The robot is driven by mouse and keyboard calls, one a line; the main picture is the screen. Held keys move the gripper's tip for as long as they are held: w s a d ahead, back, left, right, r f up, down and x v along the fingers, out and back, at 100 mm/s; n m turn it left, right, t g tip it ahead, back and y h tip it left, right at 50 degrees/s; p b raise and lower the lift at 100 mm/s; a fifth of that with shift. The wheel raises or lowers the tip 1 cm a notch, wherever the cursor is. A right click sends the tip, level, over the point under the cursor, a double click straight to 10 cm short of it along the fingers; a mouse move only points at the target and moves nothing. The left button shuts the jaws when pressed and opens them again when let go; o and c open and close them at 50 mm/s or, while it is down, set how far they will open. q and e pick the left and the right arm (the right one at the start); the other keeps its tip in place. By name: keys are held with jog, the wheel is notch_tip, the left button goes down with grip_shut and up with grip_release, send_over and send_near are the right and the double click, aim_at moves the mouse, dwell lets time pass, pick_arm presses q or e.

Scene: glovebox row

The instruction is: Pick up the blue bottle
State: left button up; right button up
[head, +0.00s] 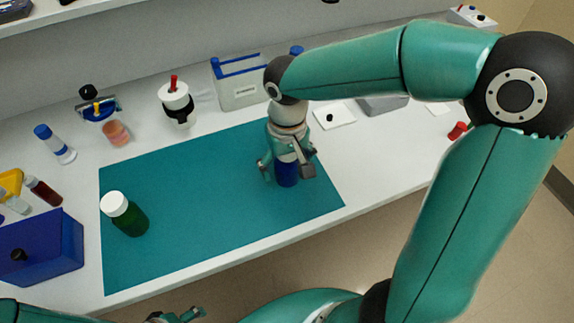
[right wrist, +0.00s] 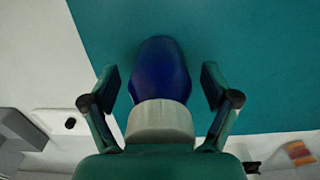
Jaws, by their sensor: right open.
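The blue bottle (head: 287,172) stands on the teal mat (head: 190,210), its top hidden by my right gripper in the head view. My right gripper (head: 284,172) is open and points down over it. In the right wrist view, the blue bottle (right wrist: 160,70) with its white cap (right wrist: 160,121) lies between the two spread fingers of the right gripper (right wrist: 161,85), with a gap on each side. My left gripper (head: 178,316) shows only partly at the bottom edge of the head view; its opening is unclear.
A green bottle with a white cap (head: 124,215) stands on the mat's left part. A blue box (head: 45,250) is at the left. Several containers, including a white jar with a red top (head: 177,103), stand behind the mat. The mat's middle is clear.

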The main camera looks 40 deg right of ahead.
jog(key=c, duration=1.3)
jog(key=shift+c, duration=0.3)
jog(key=shift+r, duration=0.2)
